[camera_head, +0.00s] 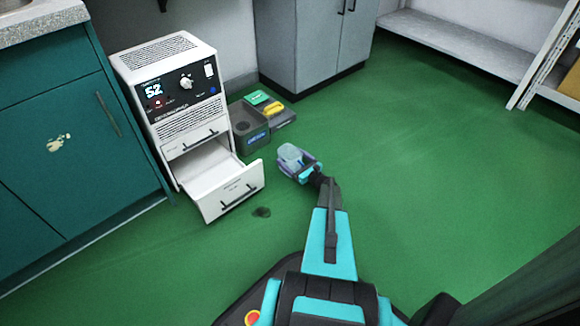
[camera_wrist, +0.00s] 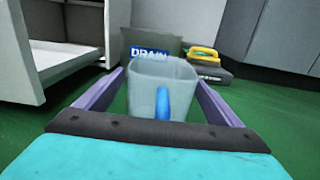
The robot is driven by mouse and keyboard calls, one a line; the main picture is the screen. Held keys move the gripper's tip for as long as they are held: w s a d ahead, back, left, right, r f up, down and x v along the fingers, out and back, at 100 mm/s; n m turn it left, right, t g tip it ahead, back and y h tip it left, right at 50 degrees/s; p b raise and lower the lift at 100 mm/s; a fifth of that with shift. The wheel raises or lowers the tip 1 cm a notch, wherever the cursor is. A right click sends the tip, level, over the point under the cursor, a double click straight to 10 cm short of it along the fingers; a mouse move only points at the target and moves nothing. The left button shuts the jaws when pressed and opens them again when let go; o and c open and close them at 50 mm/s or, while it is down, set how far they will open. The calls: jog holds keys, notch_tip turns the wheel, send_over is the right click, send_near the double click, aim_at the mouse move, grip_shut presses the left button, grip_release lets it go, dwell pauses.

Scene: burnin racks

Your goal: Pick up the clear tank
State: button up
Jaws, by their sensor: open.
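The clear tank (camera_head: 290,153) is a translucent, open-topped container just ahead of my gripper (camera_head: 299,168) in the head view. In the wrist view the tank (camera_wrist: 180,75) stands upright between the two purple fingers of my gripper (camera_wrist: 160,80), with its blue handle (camera_wrist: 162,103) facing me. My gripper is open, with a finger on either side of the tank. Green shows between the tank and the fingers lower down; contact near the tips cannot be told. The tank's base is partly hidden by my gripper.
A white dehumidifier (camera_head: 172,85) stands at left with its lower drawer (camera_head: 232,192) pulled out. A grey bin labelled DRAIN (camera_wrist: 133,43) is behind the tank, beside a case with a yellow handle (camera_wrist: 203,51). Green floor at right is clear.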

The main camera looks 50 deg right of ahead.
jog(key=shift+c, duration=0.5)
jog(key=c, duration=1.3)
jog(key=shift+r, duration=0.2)
jog(key=s+a+r+p, duration=0.4)
jog(key=s+a+p, duration=0.2)
jog(key=s+a, duration=0.5)
jog(key=shift+s+r, duration=0.25)
jog(key=shift+r, duration=0.05)
dwell(0.8)
dwell(0.7)
